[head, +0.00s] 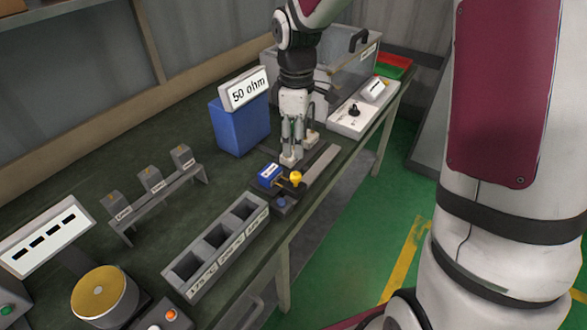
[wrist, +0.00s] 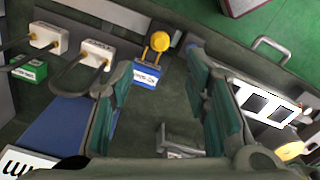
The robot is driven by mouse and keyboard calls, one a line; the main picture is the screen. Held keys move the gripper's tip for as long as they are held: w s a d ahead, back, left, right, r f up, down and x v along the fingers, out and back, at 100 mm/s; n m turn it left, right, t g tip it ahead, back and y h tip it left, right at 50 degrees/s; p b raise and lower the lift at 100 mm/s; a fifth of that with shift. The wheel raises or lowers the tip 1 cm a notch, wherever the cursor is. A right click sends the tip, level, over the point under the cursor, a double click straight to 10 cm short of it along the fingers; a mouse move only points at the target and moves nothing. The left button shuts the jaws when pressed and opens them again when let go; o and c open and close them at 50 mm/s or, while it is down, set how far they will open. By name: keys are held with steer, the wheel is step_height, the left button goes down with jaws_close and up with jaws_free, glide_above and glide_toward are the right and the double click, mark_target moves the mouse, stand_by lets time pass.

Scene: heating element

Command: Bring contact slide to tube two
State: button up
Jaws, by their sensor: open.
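My gripper (head: 300,149) is open and empty, pointing down above the far part of the table, just behind a small blue block (head: 270,175) with a white label. In the wrist view the blue block (wrist: 147,75) shows ahead, between the fingertips (wrist: 160,68) but apart from them. A yellow knob (head: 296,178) stands beside the block; it also shows in the wrist view (wrist: 160,40). I cannot read the block's label or tell for certain which part is the contact slide. No tube marked two can be made out.
A blue box (head: 240,125) under a "50 ohm" sign (head: 245,88) stands left of my gripper. A three-pocket tray (head: 193,285) lies nearer, and a rack (head: 155,205) bears three grey blocks. White blocks with cables (wrist: 95,53) show in the wrist view. The table's right edge is close.

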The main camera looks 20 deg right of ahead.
mark_target(296, 173)
step_height(296, 173, down, 11)
steer(key=shift+f, duration=0.1)
stand_by(0.3)
jaws_close()
